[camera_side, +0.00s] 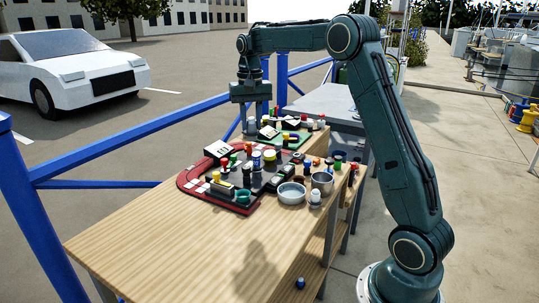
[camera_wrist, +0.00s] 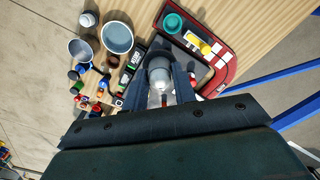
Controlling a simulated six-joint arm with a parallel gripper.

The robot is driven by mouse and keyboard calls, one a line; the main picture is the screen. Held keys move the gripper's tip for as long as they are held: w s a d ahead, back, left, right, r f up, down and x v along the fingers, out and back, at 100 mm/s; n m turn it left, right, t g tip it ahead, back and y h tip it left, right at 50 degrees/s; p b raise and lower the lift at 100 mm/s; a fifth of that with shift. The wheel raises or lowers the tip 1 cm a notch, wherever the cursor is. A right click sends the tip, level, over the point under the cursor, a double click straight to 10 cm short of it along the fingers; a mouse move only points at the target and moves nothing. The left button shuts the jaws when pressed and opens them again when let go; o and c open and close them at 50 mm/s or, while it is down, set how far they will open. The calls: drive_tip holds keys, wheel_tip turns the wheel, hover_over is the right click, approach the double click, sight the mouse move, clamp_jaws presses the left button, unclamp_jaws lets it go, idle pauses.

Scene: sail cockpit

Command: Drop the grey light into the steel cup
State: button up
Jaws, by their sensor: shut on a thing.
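My gripper (camera_wrist: 160,76) is shut on the grey light (camera_wrist: 159,68), a rounded grey piece with a pale body between the two fingers. In the side view my gripper (camera_side: 256,126) hangs above the far part of the table items, and the light cannot be made out there. The steel cup (camera_side: 322,182) stands upright near the table's right edge, to the right of and nearer than my gripper. In the wrist view the steel cup (camera_wrist: 80,50) lies to the left of the gripper, with its open mouth showing and no contact.
A shallow steel bowl (camera_side: 291,193) stands just beside the cup, with a white-capped bottle (camera_side: 315,198) in front. The near wooden tabletop (camera_side: 170,245) is clear.

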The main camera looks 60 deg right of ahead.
drive_tip(key=s+d+f, duration=0.3)
drive_tip(key=s+d, duration=0.5)
drive_tip(key=d, duration=0.1)
drive_tip(key=s+d+f, duration=0.4)
drive_tip(key=s+d, duration=0.4)
drive_tip(key=s, duration=0.1)
drive_tip(key=shift+s+d, duration=0.2)
drive_tip(key=shift+d, duration=0.2)
drive_tip(key=shift+f, duration=0.1)
drive_tip(key=shift+f, duration=2.85)
drive_tip(key=o, duration=1)
